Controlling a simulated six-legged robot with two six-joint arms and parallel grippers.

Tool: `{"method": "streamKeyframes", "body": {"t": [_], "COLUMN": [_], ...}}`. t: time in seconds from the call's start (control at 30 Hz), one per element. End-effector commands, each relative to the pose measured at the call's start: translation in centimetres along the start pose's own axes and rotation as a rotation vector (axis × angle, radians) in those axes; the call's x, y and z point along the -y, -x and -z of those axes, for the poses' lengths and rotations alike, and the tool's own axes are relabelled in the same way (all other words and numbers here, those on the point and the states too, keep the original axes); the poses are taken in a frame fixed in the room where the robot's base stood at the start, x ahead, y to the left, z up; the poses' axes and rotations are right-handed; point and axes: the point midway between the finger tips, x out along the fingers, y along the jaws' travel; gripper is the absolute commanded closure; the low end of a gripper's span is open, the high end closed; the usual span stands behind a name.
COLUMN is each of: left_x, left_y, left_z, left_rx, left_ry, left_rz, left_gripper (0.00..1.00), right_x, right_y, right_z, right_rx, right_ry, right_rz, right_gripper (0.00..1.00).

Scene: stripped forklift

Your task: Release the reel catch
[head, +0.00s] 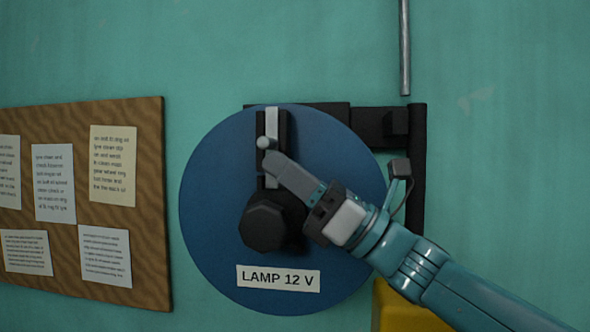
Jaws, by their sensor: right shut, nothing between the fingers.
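The reel is a large blue disc (215,215) on the wall, labelled "LAMP 12 V" (278,278). Near its top is a black upright bracket with a light grey bar, likely the catch (271,121), which has a small round grey knob (263,142) beside it. A black faceted hub (265,226) sits below. My right gripper (272,160) comes from the lower right, shut and empty. Its fingertips are at or just below the knob; I cannot tell if they touch. The fingers hide part of the bracket. My left gripper is not in view.
A black frame (416,150) stands behind the reel and along its right. A grey pipe (404,50) runs down above it. A brown board with paper notes (113,165) is at left. Something yellow (400,312) shows at the bottom. The green wall above the reel is clear.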

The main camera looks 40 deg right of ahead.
Motion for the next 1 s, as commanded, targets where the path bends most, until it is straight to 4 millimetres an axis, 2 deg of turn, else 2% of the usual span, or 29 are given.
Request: {"method": "streamKeyframes", "body": {"t": [0.17, 0.43, 1.0], "left_x": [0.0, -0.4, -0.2], "left_y": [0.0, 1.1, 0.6], "left_z": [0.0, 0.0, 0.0], "left_rx": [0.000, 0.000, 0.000], "left_ry": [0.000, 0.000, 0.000], "left_rz": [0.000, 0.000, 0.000], "left_gripper": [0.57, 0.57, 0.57], "right_x": [0.0, 0.0, -0.1], "right_y": [0.0, -1.9, -1.7], "right_z": [0.0, -2.7, -2.5], "right_rx": [0.000, 0.001, 0.002], "right_ry": [0.000, 0.001, 0.000], "right_rz": [0.000, 0.000, 0.000], "right_gripper": [1.00, 1.00, 1.00]}}
